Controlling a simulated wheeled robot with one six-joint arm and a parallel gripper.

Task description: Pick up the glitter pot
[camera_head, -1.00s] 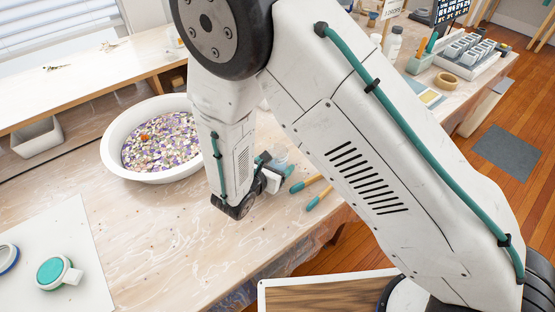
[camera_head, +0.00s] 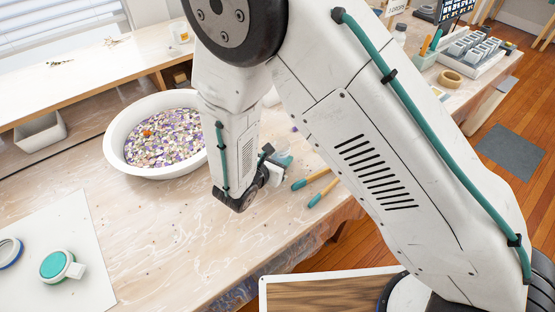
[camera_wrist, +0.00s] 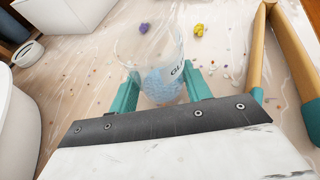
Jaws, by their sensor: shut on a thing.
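The glitter pot (camera_wrist: 160,82) is a clear cup with pale blue glitter in its lower part and dark lettering starting "GL" on its side. My gripper (camera_wrist: 162,88) has its two teal fingers on either side of the pot, shut on it. In the head view my gripper (camera_head: 274,168) is over the table, right of the white bowl, and the pot shows only as a small pale shape (camera_head: 284,158) beside it, partly hidden. I cannot tell whether the pot's base touches the table.
A white bowl (camera_head: 118,158) full of coloured chips stands left of my arm. Teal-tipped wooden tools (camera_head: 320,192) lie close to the right of the gripper. A roll of teal tape (camera_head: 56,266) lies on a white sheet at front left. The table's front middle is clear.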

